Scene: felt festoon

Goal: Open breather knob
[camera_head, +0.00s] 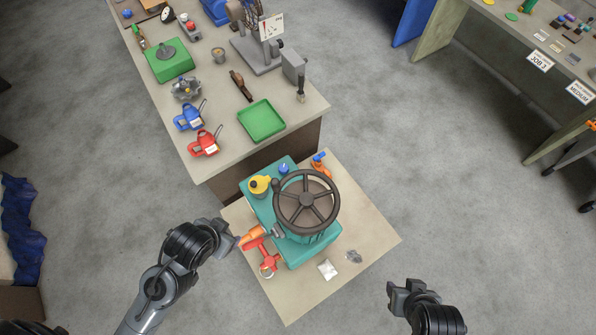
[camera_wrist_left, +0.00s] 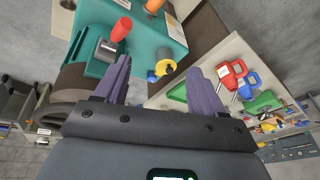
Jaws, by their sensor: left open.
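A teal machine (camera_head: 297,250) with a dark handwheel (camera_head: 306,200) stands on a low beige table. No knob is legibly labelled, so I cannot tell which is the breather. A yellow knob (camera_head: 259,185) and a blue knob (camera_head: 284,168) sit on its far side. My left gripper (camera_head: 234,241) is open and empty beside the orange handle. My right gripper (camera_head: 400,290) is apart from the machine.
A white packet (camera_head: 327,269) and a grey lump (camera_head: 353,256) lie on the beige table (camera_head: 370,235). A bench behind carries a green tray (camera_head: 261,120), red (camera_head: 205,143) and blue (camera_head: 189,116) tools.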

